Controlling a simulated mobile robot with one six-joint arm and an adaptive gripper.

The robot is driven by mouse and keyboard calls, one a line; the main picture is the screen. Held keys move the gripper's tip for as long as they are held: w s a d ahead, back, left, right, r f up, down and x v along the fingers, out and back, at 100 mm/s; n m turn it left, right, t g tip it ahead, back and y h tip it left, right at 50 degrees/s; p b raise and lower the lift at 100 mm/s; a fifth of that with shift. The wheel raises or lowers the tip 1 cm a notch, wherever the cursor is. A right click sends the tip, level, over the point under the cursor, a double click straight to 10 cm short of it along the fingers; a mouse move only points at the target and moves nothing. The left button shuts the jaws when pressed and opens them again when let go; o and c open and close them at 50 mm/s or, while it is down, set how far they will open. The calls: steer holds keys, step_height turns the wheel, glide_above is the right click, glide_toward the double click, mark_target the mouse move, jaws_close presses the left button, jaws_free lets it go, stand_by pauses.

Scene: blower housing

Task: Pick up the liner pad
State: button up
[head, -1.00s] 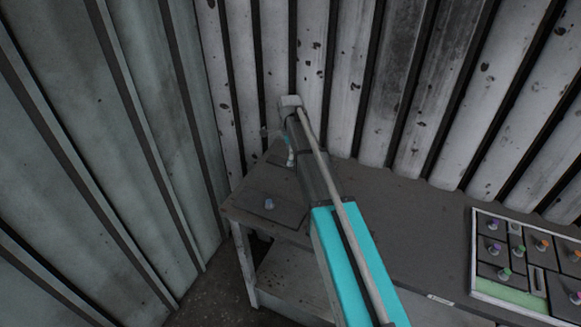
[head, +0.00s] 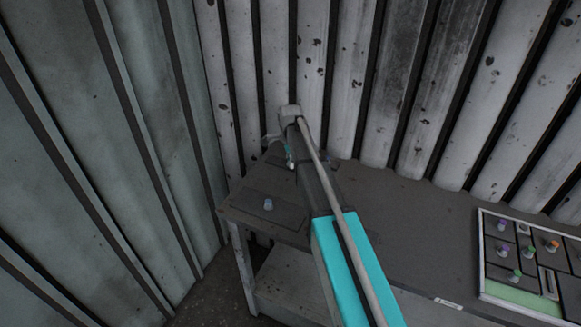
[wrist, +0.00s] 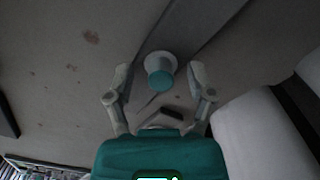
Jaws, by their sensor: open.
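My gripper (wrist: 159,76) is open in the wrist view, one finger on each side of a pale round knob with a teal top (wrist: 160,77). No finger clearly touches the knob. In the head view my gripper (head: 273,139) is at the far left corner of the bench, partly hidden by my arm. A dark flat pad (head: 277,157) lies below it there, mostly covered. No label shows which is the liner pad.
The grey bench (head: 400,215) stands against a ribbed metal wall (head: 350,80), with another wall (head: 110,150) at left. A light-rimmed tray (head: 481,250) at right holds several dark pieces with coloured knobs. The bench middle is bare.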

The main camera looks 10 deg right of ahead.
jaws_close()
stand_by(0.4)
steer(key=shift+r, duration=0.15)
step_height(320, 180, up, 3)
steer(key=p, duration=0.3)
steer(key=s+d+r+p, duration=0.2)
steer(key=s+r+p, duration=0.7)
steer(key=s, duration=0.4)
steer(key=shift+s+d+r+p, duration=0.35)
steer(key=shift+d+r+p, duration=0.05)
steer(key=shift+p, duration=0.1)
stand_by(0.4)
